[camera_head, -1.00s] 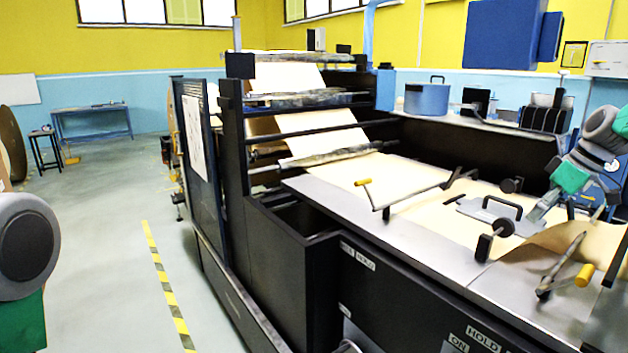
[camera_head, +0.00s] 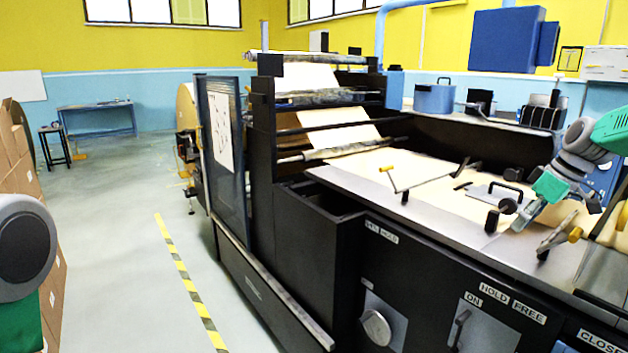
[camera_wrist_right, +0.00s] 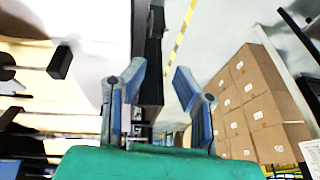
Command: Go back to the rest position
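My right gripper (camera_head: 522,217) is at the right of the head view, over the front part of the machine's top, its fingers pointing down and to the left. In the right wrist view my right gripper (camera_wrist_right: 155,88) has its two blue-grey fingers spread apart with nothing between them. Of my left arm only a grey joint and a green link show at the left edge of the head view. My left gripper is out of the picture. The black machine (camera_head: 310,265) carries a kraft paper web (camera_head: 375,165) running down from its rollers onto the flat top.
Stacked cardboard boxes (camera_head: 22,165) stand at the left, also in the wrist view (camera_wrist_right: 250,100). Open floor with a yellow-black stripe (camera_head: 185,275) lies between.

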